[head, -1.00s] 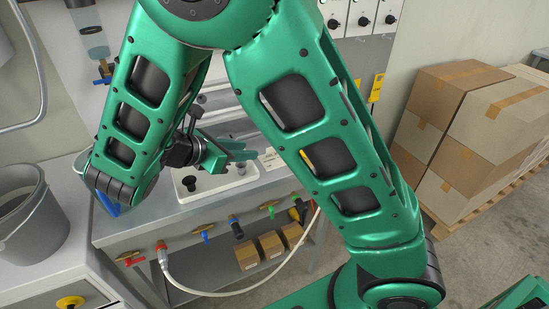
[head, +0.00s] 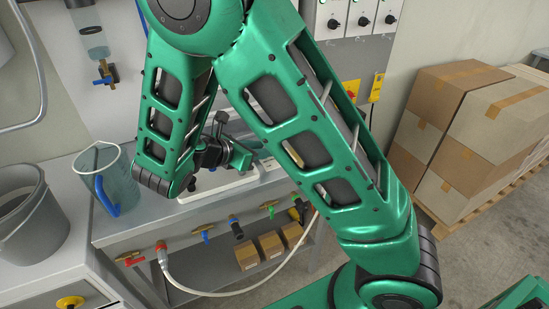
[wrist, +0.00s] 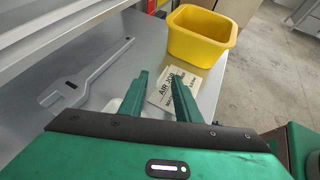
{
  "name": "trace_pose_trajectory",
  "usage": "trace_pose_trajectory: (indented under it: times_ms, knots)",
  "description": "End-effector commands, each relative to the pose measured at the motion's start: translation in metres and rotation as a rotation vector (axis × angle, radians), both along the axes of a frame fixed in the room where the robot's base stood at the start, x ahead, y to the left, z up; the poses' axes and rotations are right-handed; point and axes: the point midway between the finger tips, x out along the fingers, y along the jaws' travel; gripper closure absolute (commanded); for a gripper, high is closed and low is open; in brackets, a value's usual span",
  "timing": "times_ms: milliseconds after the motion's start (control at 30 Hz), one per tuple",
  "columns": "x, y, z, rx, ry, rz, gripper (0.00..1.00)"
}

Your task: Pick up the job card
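The job card (wrist: 162,91) is a pale card with dark printed text, lying flat on the grey bench top near the yellow bin in the wrist view. My gripper (wrist: 158,76) is open, with its two green fingers apart. The card shows between and beyond the fingertips, and the right finger covers part of it. I cannot tell the height of the fingertips above the card. In the head view my gripper (head: 243,157) is over the bench, largely behind my arm.
A yellow bin (wrist: 201,38) stands just beyond the card. A grey wrench-shaped tool (wrist: 84,82) lies to the left. In the head view, a clear jug with a blue handle (head: 118,180) and a grey bucket (head: 35,215) stand left. Stacked cartons (head: 470,135) are at right.

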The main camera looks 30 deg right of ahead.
Motion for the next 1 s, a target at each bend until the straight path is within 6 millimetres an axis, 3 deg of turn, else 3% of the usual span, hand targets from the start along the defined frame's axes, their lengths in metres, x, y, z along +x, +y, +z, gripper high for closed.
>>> trace_pose_trajectory:
  times_ms: [367, 500, 1000]
  knots:
    - [0.0041, -0.01, -0.006, 0.001, 0.0, 0.001, 0.7]
    - [0.0041, -0.0099, -0.0061, 0.001, 0.0, 0.001, 1.0]
    - [0.0041, -0.0097, -0.0041, 0.001, -0.001, 0.0, 1.0]
